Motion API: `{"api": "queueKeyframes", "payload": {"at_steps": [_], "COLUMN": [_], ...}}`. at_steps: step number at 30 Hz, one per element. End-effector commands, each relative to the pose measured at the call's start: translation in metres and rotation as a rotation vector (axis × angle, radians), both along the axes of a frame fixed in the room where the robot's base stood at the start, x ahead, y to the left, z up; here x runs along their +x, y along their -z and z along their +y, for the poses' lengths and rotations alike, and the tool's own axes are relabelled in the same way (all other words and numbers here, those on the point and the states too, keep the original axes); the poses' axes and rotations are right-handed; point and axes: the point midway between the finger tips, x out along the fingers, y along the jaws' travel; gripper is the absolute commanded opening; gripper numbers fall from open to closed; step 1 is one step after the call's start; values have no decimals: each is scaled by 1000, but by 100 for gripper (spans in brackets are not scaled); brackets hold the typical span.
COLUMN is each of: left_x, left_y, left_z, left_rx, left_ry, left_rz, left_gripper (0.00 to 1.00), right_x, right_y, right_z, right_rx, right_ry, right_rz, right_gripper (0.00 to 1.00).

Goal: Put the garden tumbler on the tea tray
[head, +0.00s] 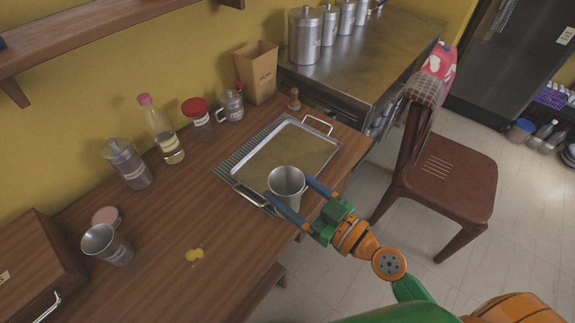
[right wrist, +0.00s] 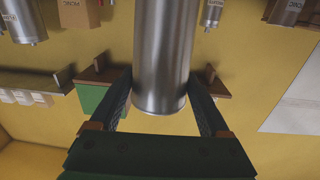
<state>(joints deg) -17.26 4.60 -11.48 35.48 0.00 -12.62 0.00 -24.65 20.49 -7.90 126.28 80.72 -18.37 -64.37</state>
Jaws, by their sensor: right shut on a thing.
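My right gripper (head: 288,188) is shut on a steel tumbler (head: 287,178), one finger on each side. The tumbler is held mouth up, over or beside the near edge of the tea tray; I cannot tell its height. The tea tray (head: 285,150) is a rectangular metal tray with a handle at each end, empty apart from the tumbler at its edge. In the right wrist view the tumbler (right wrist: 165,55) fills the space between the fingers, with no label showing. A second steel tumbler (head: 108,246) with an unreadable label stands at the lower left. My left gripper is not in view.
A chair (head: 440,175) stands at right.

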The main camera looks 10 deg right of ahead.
Motion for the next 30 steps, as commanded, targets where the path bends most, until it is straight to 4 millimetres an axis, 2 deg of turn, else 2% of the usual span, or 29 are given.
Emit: {"api": "queueKeyframes", "payload": {"at_steps": [7,17,20,26,30], "left_x": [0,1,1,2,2], "left_y": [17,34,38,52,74], "left_z": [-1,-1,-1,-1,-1], "left_rx": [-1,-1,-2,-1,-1], "left_ry": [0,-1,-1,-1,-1], "left_rz": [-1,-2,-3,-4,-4], "left_gripper": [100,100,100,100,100], "right_x": [8,12,30,92,120], "right_y": [-8,-37,-30,2,39], "right_z": [12,27,20,-3,-14], "right_rx": [12,9,4,1,3], "right_ry": [79,169,174,174,174], "right_rz": [-5,-1,-1,1,3], "right_gripper": [22,22,22,22,22]}}
